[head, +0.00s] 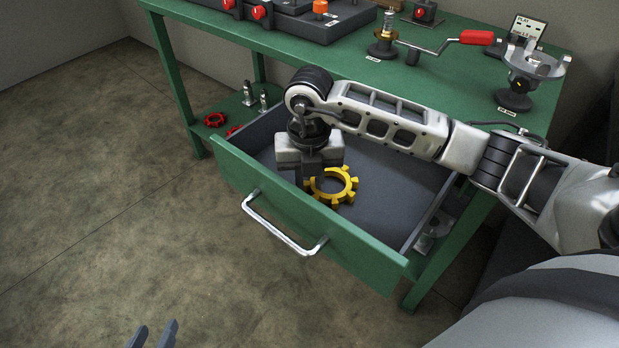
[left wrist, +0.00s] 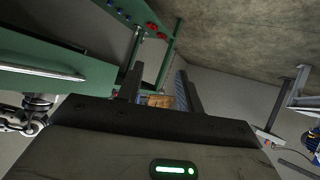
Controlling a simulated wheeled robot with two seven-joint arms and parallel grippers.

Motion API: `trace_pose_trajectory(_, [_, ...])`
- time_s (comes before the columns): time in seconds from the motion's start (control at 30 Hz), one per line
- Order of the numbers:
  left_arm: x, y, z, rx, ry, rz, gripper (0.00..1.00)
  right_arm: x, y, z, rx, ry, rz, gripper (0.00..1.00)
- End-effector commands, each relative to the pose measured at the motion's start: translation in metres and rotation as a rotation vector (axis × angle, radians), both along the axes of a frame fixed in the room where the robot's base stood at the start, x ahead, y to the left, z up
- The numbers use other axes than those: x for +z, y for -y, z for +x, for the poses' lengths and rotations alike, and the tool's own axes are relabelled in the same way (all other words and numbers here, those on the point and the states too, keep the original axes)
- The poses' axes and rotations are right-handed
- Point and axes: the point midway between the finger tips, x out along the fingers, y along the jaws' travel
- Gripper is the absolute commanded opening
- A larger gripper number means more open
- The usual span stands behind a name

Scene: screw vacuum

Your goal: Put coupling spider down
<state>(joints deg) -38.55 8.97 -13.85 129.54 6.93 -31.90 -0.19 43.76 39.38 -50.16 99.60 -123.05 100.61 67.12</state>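The coupling spider (head: 343,181), a yellow toothed ring, is inside the open green drawer (head: 372,250) in the head view. It looks level, at or just above the grey drawer floor. My right gripper (head: 311,182) points down into the drawer. Its fingers sit close together at the spider's left rim and look shut on it. They hide that part of the ring, so contact is hard to see. My left gripper (head: 152,335) is at the bottom edge of the head view, away from the drawer. In the left wrist view (left wrist: 158,90) its fingers are apart with nothing between them.
The green workbench (head: 455,85) carries a red-handled crank (head: 476,37), a round metal fixture (head: 533,65) and a dark panel with red knobs. Red handwheels (head: 214,120) lie on the lower shelf. The drawer has a metal handle (head: 283,230). Floor at left is clear.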

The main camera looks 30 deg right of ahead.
Motion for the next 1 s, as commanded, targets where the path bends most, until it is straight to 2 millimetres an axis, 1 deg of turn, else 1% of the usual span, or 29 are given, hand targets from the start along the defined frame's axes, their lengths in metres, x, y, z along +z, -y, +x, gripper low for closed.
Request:
trace_pose_trajectory(0.03, [-0.001, 0.000, 0.000, -0.001, -0.004, 0.001, 0.36, 0.000, 0.000, 0.000, -0.001, 0.000, 0.000, 0.32])
trace_pose_trajectory(0.07, [-0.001, 0.000, 0.000, -0.002, -0.006, 0.001, 0.36, 0.000, 0.000, 0.000, -0.001, 0.000, 0.000, 0.40])
trace_pose_trajectory(0.1, [-0.001, 0.000, 0.000, -0.002, -0.006, 0.001, 0.36, 0.000, 0.000, 0.000, -0.001, 0.000, -0.001, 0.43])
trace_pose_trajectory(0.33, [-0.001, 0.000, 0.000, -0.002, -0.006, 0.001, 0.36, 0.000, 0.000, 0.000, -0.001, 0.000, -0.001, 0.43])
trace_pose_trajectory(0.47, [0.004, 0.000, 0.000, 0.001, 0.002, 0.001, 0.36, 0.007, 0.000, 0.000, 0.000, 0.001, 0.000, 0.43])
trace_pose_trajectory(0.57, [0.009, 0.000, 0.002, 0.003, 0.015, 0.000, 0.36, 0.023, 0.000, 0.001, 0.000, 0.004, 0.000, 0.43])
trace_pose_trajectory(0.8, [0.024, -0.003, 0.001, 0.017, 0.040, 0.001, 0.36, 0.076, 0.000, 0.001, 0.000, 0.004, 0.000, 0.43])
trace_pose_trajectory(0.9, [0.031, -0.005, -0.001, 0.025, 0.050, -0.002, 0.36, 0.095, 0.000, 0.001, 0.000, 0.004, 0.000, 0.43])
trace_pose_trajectory(1.0, [0.033, -0.006, -0.002, 0.030, 0.052, -0.001, 0.36, 0.109, 0.000, 0.001, 0.000, 0.002, 0.000, 0.43])
